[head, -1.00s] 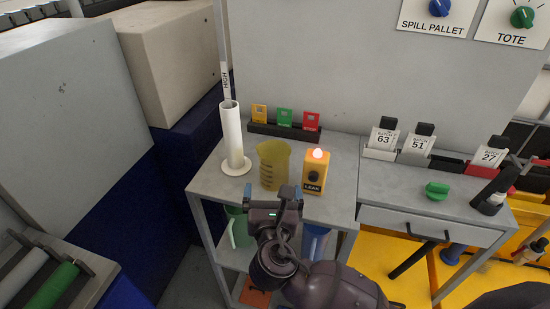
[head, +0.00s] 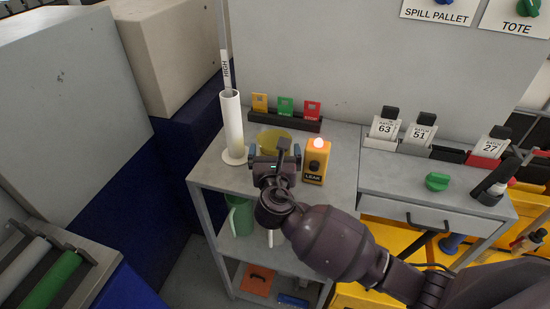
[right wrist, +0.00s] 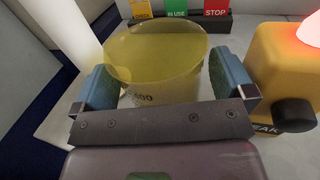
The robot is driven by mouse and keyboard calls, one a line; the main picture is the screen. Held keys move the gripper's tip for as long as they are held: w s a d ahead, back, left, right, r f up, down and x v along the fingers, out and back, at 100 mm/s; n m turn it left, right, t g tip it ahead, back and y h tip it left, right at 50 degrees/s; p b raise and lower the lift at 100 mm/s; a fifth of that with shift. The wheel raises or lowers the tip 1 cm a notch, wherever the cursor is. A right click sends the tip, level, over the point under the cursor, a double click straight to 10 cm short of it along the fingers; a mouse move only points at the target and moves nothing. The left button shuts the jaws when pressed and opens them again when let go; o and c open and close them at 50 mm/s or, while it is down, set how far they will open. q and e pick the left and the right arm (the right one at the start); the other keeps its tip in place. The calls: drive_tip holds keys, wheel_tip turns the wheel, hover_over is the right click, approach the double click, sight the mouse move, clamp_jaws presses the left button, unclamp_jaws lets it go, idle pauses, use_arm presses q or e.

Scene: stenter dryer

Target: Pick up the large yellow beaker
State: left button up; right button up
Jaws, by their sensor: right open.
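The large yellow beaker (head: 272,141) stands upright on the grey table top, mostly hidden behind my right gripper (head: 275,155) in the head view. In the right wrist view the translucent yellow beaker (right wrist: 158,62) fills the space ahead, with its rim and part of its markings showing. My right gripper (right wrist: 160,88) is open, with one blue-green pad on each side of the beaker. Whether the pads touch its wall I cannot tell. My left gripper is not in view.
A white cylinder (head: 233,128) on a round base stands close left of the beaker. A yellow leak box (head: 315,162) with a lit red lamp stands close right. A rack of coloured cards (head: 284,121) is behind. A green jug (head: 240,217) is on the shelf below.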

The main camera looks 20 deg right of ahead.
drive_tip(key=shift+w+d, duration=0.15)
drive_tip(key=shift+w, duration=0.3)
drive_tip(key=c, duration=0.8)
drive_tip(key=shift+r, duration=0.15)
